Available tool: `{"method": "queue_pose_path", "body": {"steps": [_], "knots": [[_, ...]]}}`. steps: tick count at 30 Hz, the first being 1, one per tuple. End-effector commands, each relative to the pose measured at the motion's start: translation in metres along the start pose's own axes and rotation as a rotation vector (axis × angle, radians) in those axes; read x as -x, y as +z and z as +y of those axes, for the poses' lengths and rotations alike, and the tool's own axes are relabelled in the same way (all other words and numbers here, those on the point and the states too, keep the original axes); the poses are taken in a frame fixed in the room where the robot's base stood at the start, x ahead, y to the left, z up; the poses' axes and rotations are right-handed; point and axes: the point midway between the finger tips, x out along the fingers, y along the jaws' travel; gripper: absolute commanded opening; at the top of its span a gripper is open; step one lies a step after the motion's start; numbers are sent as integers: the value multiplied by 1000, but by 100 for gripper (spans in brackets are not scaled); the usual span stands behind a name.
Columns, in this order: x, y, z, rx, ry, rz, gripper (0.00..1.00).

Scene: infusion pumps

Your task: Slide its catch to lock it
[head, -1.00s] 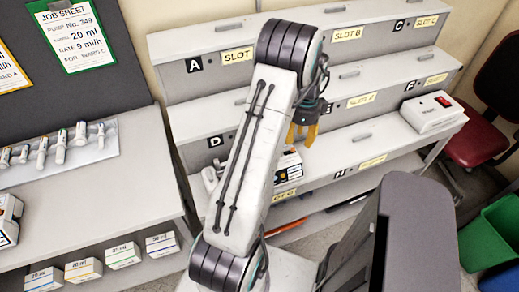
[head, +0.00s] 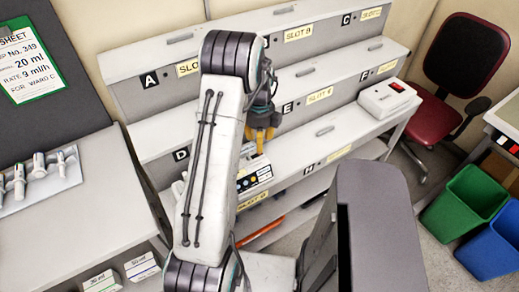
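A white pump (head: 253,178) with a dark front panel and coloured markings sits on the lowest shelf at the slot G label (head: 252,202). My arm hides its left part, and its catch cannot be made out. My gripper (head: 261,143), with yellow fingers, points down just above and behind the pump in the picture. It appears apart from the pump, though contact cannot be ruled out. The fingers look close together and hold nothing that I can see; whether they are shut is unclear.
The stepped shelf rack (head: 325,75) has lettered slots. A red chair (head: 443,85), a green bin (head: 468,203) and a blue bin (head: 495,243) are at right. A bench (head: 95,190) with syringes is at left.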

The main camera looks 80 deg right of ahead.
Motion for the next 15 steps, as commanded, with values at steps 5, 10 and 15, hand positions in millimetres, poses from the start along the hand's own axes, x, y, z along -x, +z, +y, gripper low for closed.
{"method": "queue_pose_path", "body": {"steps": [5,10,15], "knots": [[-23,0,0,2,2,2,39],[-40,0,0,3,2,2,39],[-50,0,0,3,1,1,39]]}}
